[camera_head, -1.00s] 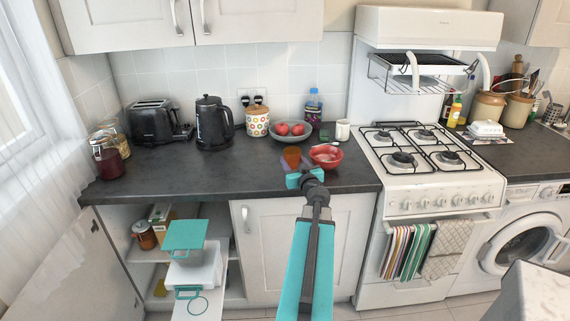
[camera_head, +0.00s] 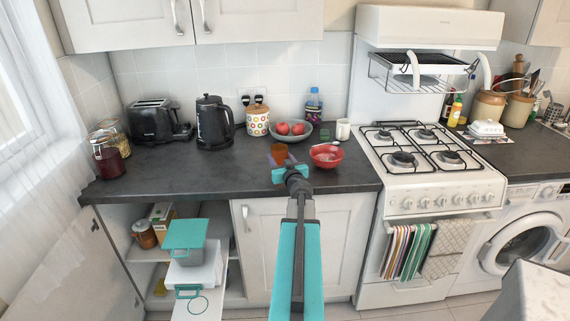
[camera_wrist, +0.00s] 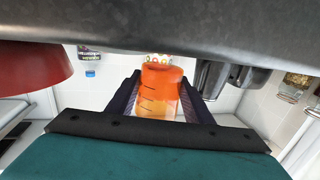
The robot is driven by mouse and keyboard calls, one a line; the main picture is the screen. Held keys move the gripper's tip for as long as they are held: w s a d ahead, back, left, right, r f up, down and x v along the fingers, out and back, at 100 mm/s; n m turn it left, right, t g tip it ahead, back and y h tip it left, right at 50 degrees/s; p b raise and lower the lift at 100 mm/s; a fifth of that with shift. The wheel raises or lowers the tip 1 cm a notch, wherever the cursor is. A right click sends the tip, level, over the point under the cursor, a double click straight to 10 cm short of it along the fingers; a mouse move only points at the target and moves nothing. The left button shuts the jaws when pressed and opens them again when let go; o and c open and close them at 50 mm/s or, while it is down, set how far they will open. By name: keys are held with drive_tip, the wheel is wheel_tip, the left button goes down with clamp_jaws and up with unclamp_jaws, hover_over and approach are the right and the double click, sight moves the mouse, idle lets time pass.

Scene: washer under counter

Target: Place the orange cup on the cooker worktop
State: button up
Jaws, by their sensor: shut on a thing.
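The orange cup (camera_head: 279,152) is at the front part of the dark worktop (camera_head: 210,175), left of the white cooker (camera_head: 430,178). My gripper (camera_head: 283,163) is shut on it. In the wrist view, which looks upside down, the cup (camera_wrist: 160,90) sits between the two dark fingers (camera_wrist: 158,100). It looks see-through, with dark marks on its side. I cannot tell whether its base touches the worktop. My arm hides the near side of the cup in the head view.
A red bowl (camera_head: 326,156) stands close to the right of the cup. Behind are a grey fruit bowl (camera_head: 291,131), a white mug (camera_head: 343,129), a spotted canister (camera_head: 257,121) and a kettle (camera_head: 213,123). The worktop left of the cup is clear. A cupboard door (camera_head: 72,265) hangs open below.

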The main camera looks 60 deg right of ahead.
drive_tip(key=shift+s+f, duration=0.1)
drive_tip(key=shift+f, duration=1.35)
drive_tip(key=shift+f, duration=0.2)
drive_tip(key=o, duration=1.1)
drive_tip(key=shift+o, duration=0.2)
drive_tip(key=shift+r, duration=0.2)
drive_tip(key=shift+b+v, duration=0.4)
drive_tip(key=shift+v, duration=4.15)
drive_tip(key=shift+r+p, duration=0.15)
drive_tip(key=shift+p, duration=0.9)
